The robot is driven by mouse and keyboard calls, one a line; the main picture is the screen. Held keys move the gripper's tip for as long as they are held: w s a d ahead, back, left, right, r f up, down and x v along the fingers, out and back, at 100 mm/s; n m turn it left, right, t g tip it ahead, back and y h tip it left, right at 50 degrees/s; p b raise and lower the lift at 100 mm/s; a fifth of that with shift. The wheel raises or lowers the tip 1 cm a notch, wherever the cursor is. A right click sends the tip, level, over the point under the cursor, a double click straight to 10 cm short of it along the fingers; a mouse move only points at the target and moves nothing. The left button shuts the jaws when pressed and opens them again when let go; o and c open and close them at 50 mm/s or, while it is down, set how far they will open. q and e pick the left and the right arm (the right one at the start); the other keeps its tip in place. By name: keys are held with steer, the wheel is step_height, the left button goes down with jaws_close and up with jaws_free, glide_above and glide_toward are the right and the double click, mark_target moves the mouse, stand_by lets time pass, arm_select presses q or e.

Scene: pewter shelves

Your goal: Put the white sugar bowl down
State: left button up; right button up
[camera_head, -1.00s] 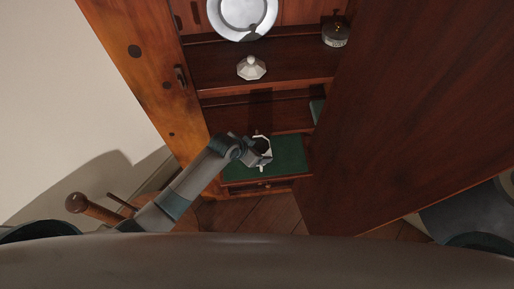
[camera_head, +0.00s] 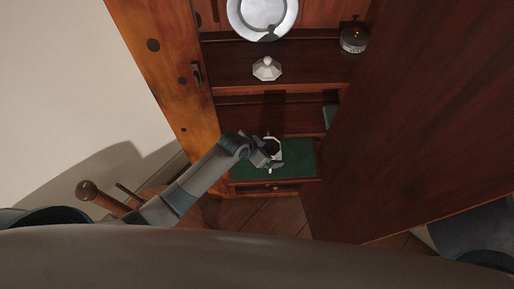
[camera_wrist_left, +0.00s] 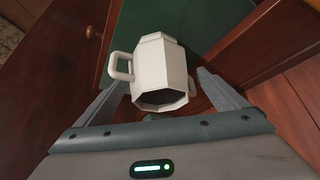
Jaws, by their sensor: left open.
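The white sugar bowl (camera_head: 278,147), faceted, with a loop handle, is at the green-lined lower shelf (camera_head: 300,156) of the cabinet. In the left wrist view the bowl (camera_wrist_left: 165,62) lies between the two spread fingers, its dark open mouth toward the camera and one handle at the left. My left gripper (camera_head: 270,160) is open around the bowl, and a gap shows beside the right finger. Whether the bowl's base rests on the green surface is hidden. My right gripper is out of view.
A white faceted lid (camera_head: 266,70) sits on the shelf above. The large open cabinet door (camera_head: 420,110) blocks the right side; the wooden cabinet side (camera_head: 165,70) bounds the left.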

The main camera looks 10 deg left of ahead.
arm_select(q)
steer(key=b+v, duration=0.1)
steer(key=v, duration=1)
steer(key=shift+r+b, duration=0.25)
steer(key=shift+b, duration=0.05)
